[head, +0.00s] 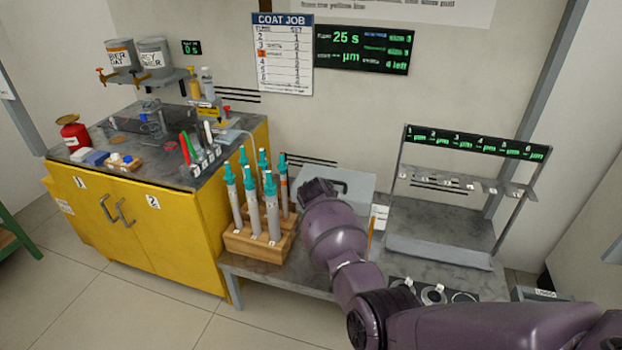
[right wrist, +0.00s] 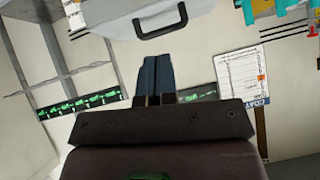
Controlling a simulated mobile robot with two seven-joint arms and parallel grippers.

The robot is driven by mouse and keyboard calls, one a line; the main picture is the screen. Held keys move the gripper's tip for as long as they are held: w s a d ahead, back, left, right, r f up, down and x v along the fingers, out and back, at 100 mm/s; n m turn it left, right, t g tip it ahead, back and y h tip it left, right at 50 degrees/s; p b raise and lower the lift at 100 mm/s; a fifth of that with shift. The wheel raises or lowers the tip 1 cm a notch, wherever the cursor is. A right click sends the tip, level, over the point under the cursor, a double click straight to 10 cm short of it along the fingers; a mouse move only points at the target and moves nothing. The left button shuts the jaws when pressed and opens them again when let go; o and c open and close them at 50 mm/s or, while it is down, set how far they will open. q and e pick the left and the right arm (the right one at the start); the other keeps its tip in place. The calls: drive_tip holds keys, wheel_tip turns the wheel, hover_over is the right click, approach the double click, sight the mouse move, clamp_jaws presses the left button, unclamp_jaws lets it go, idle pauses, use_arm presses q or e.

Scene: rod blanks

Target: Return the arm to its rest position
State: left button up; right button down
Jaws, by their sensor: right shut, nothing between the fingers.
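My right arm (head: 335,235) reaches in from the lower right in the head view, over the low grey bench. Its dark end is in front of a grey case (head: 358,190). My right gripper (right wrist: 157,60) shows in the right wrist view with its two dark fingers together and nothing between them. That view looks upside down. The case (right wrist: 120,14) with its dark handle lies beyond the fingertips there, and no contact is visible. My left gripper is not in view.
A wooden block (head: 258,246) with several teal-capped rods stands just left of my arm. A metal rack (head: 470,175) stands on the bench to the right. A yellow cabinet (head: 140,225) with cups and tools on top is at the left. Open floor lies in front.

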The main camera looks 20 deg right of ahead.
wheel_tip(320, 180, up, 9)
drive_tip(key=w+a+n+t+y, duration=0.1)
drive_tip(key=w+n+t, duration=0.2)
drive_tip(key=n+t, duration=0.1)
drive_tip(key=s+d+r+n+t+y, duration=0.1)
drive_tip(key=s+r+n+t, duration=0.1)
drive_tip(key=s, duration=0.4)
drive_tip(key=s+d+f+n+g, duration=0.1)
drive_tip(key=s+f, duration=0.5)
drive_tip(key=s, duration=0.7)
drive_tip(key=s+f+g+y, duration=0.1)
drive_tip(key=s+f, duration=0.6)
drive_tip(key=s, duration=0.7)
drive_tip(key=s+d+f+n+g+y, duration=0.1)
drive_tip(key=s+f, duration=0.5)
drive_tip(key=s, duration=0.7)
drive_tip(key=shift+s+d+f+n, duration=0.3)
drive_tip(key=shift+s, duration=0.05)
